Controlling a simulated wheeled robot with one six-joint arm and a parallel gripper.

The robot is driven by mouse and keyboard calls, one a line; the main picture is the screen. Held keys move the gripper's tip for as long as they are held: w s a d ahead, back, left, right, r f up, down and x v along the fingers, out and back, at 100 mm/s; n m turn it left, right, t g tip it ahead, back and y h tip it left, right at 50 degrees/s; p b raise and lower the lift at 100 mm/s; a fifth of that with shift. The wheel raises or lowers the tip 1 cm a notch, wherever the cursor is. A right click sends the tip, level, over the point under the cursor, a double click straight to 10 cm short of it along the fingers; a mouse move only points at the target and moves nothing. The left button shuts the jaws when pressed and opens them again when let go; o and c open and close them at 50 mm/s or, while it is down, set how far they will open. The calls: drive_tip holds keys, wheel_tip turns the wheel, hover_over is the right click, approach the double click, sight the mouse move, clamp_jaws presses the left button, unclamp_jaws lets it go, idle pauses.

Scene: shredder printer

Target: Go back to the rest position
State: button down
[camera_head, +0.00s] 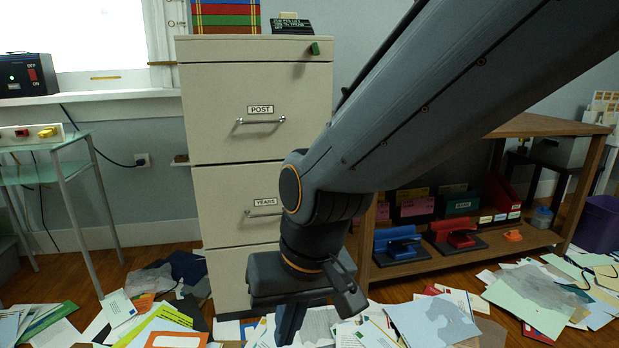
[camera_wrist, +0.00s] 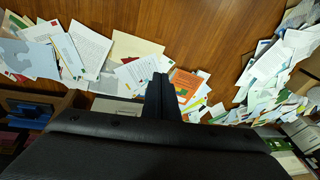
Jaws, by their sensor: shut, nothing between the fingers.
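My gripper (camera_head: 291,322) hangs at the end of my arm in the lower middle of the head view, in front of the filing cabinet (camera_head: 228,112). It points down over the papers on the floor. In the wrist view my gripper (camera_wrist: 161,82) shows its fingers together with nothing between them. The fingertips are above the wooden floor and loose papers. My arm crosses the head view from the upper right and hides part of the cabinet and of the wooden shelf.
A wooden shelf (camera_head: 455,246) with red and blue devices stands to the right. A glass side table (camera_head: 45,172) stands at left. A black box with a switch (camera_head: 27,74) sits on the windowsill. Papers (camera_head: 432,320) cover much of the floor; bare wood shows in the wrist view (camera_wrist: 190,35).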

drive_tip(key=s+d+r+n+g, duration=0.2)
drive_tip(key=s, duration=0.6)
drive_tip(key=d+r+m+h+p, duration=0.1)
drive_tip(key=d+r+m+p, duration=0.2)
drive_tip(key=d+r+p, duration=0.7)
drive_tip(key=d+r+m+h+p, duration=0.1)
drive_tip(key=d+r+m+p, duration=0.2)
drive_tip(key=d+r+p, duration=0.7)
wheel_tip(320, 180, up, 7)
drive_tip(key=p, duration=1.6)
drive_tip(key=shift+d+p, duration=0.4)
